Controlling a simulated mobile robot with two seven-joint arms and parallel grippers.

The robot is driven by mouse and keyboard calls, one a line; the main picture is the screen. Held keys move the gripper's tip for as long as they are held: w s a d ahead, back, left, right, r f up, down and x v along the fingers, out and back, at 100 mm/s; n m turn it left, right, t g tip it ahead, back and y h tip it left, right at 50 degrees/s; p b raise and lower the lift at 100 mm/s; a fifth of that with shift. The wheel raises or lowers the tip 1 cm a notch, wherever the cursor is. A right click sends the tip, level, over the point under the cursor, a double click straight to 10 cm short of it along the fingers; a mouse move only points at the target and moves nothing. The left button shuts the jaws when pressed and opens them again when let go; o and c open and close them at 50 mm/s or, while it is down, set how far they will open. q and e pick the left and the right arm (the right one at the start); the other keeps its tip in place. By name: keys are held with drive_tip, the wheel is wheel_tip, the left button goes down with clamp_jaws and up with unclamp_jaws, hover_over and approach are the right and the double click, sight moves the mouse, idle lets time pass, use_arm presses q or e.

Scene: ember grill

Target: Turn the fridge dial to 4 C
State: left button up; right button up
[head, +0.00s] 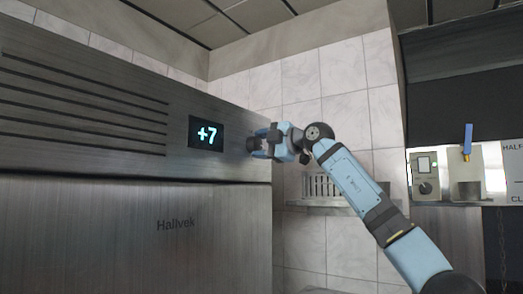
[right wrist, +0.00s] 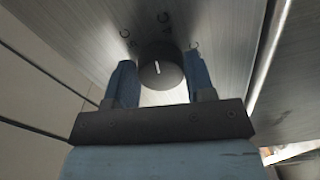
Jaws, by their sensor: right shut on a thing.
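The fridge (head: 90,225) has a brushed-steel front and fills the left of the head view. Its display (head: 206,134) reads +7. The dark round dial (right wrist: 160,68) sits on the steel panel in the right wrist view, with a white pointer line directed roughly upward in that picture. Markings with "C" stand around it, but their numbers are too blurred to read surely. My right gripper (head: 262,145) is at the dial, right of the display. In the wrist view its blue fingers (right wrist: 160,80) are shut on either side of the dial. My left gripper is not in view.
A slatted metal shelf (head: 322,190) is on the tiled wall behind my right arm. A wall panel with a knob and switch (head: 426,175) and a blue-handled lever (head: 467,142) are at the right. Vent slots (head: 85,90) run along the fridge top.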

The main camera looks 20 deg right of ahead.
drive_tip(key=shift+m+b, duration=0.7)
drive_tip(key=shift+m, duration=1)
drive_tip(key=o, duration=0.9)
drive_tip(key=b+v, duration=0.3)
drive_tip(key=v, duration=1.1)
drive_tip(key=shift+b, duration=0.35)
drive_tip(key=shift+w, duration=0.1)
